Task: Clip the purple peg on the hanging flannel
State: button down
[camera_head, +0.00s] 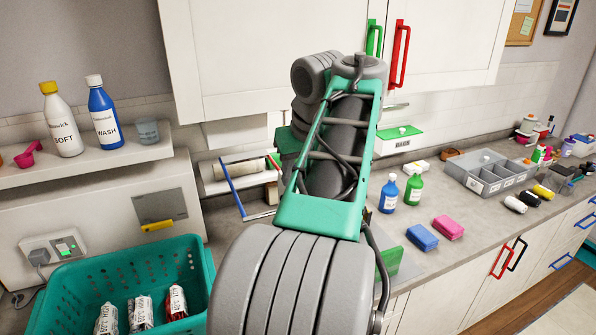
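I cannot make out the purple peg or a hanging flannel in the head view. My green and grey arm fills the middle of the picture and hides part of the counter and wall behind it. My gripper does not show; its fingers are out of sight. A blue-framed holder or rack (231,190) with a pale roll-like piece (240,168) is at the wall just left of my arm, and its right part is partly covered.
A teal basket (85,280) with several packets stands at lower left. A shelf (85,170) holds a SOFT bottle (63,125) and a WASH bottle (104,118). On the counter are blue (422,238) and pink (448,228) sponges, bottles and a grey divided tray (490,176). Cupboards (260,50) hang above.

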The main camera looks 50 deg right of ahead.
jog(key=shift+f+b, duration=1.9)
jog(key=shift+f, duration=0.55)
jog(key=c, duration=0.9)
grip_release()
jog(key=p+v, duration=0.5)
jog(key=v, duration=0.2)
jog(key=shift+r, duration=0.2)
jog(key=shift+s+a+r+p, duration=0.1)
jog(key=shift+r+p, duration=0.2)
jog(key=shift+p, duration=0.05)
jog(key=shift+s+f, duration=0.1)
